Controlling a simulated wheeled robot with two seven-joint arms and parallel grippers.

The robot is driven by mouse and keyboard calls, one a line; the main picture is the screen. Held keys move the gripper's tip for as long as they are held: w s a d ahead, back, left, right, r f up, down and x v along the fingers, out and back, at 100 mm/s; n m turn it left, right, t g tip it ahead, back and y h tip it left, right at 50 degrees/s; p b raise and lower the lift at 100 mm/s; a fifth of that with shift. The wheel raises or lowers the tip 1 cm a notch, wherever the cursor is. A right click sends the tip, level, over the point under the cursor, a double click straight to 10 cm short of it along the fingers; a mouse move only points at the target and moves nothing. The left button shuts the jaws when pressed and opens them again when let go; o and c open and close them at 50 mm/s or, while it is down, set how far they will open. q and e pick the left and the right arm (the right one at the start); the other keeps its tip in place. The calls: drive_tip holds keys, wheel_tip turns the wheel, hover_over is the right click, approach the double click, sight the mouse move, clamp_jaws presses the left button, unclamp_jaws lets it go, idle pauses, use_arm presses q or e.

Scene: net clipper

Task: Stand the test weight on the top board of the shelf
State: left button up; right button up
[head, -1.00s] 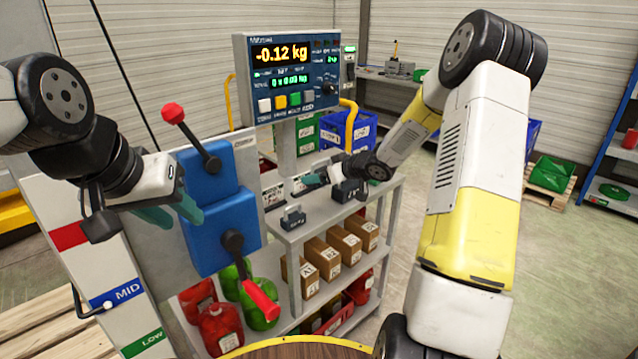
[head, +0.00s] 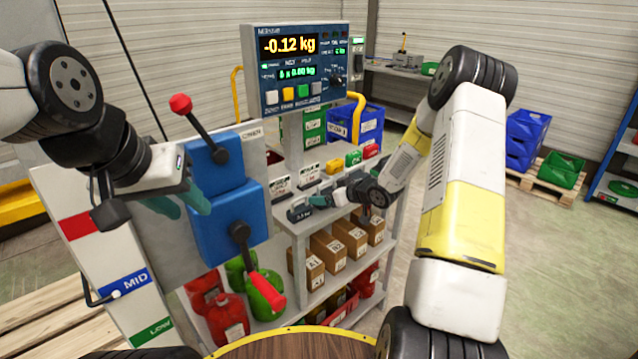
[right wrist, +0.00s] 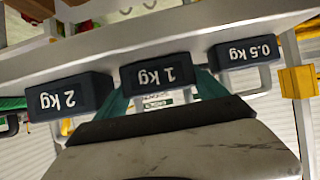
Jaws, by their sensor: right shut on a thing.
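Three dark weights stand in a row at the top board (head: 290,228) of the shelf: a 2 kg (right wrist: 68,97), a 1 kg (right wrist: 157,74) and a 0.5 kg (right wrist: 243,52), upside down in the right wrist view. In the head view the 0.5 kg weight (head: 299,213) is at the left end. My right gripper (right wrist: 160,98) is shut on the 1 kg weight, with its teal fingers at both sides. I cannot tell whether that weight touches the board. My left gripper (head: 180,203) is open and empty beside a blue box.
The blue box (head: 226,220) with red-knobbed levers stands left of the shelf. A scale display (head: 295,68) reading -0.12 kg rises behind. Cartons (head: 330,250) and red and green jugs (head: 262,290) fill lower boards. Red, green and yellow blocks (head: 353,159) line the top board's back.

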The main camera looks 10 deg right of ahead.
drive_tip(key=o, duration=2)
drive_tip(key=shift+f, duration=0.1)
drive_tip(key=v, duration=1.2)
drive_tip(key=s+d+r+m+h, duration=0.2)
drive_tip(key=s+r+h, duration=0.2)
drive_tip(key=r, duration=0.4)
drive_tip(key=s+d+r+m+h, duration=0.1)
drive_tip(key=s+r+m+h, duration=0.15)
drive_tip(key=r, duration=0.55)
drive_tip(key=s+a+r+m+g+y, duration=0.1)
drive_tip(key=s+a, duration=0.3)
drive_tip(key=s, duration=0.7)
drive_tip(key=s+a+r+g+y, duration=0.1)
drive_tip(key=s+a+r+g, duration=0.2)
drive_tip(key=s, duration=0.9)
drive_tip(key=shift+s+a+m, duration=0.25)
drive_tip(key=shift+a+m, duration=0.1)
drive_tip(key=shift+a, duration=0.7)
drive_tip(key=shift+r, duration=0.1)
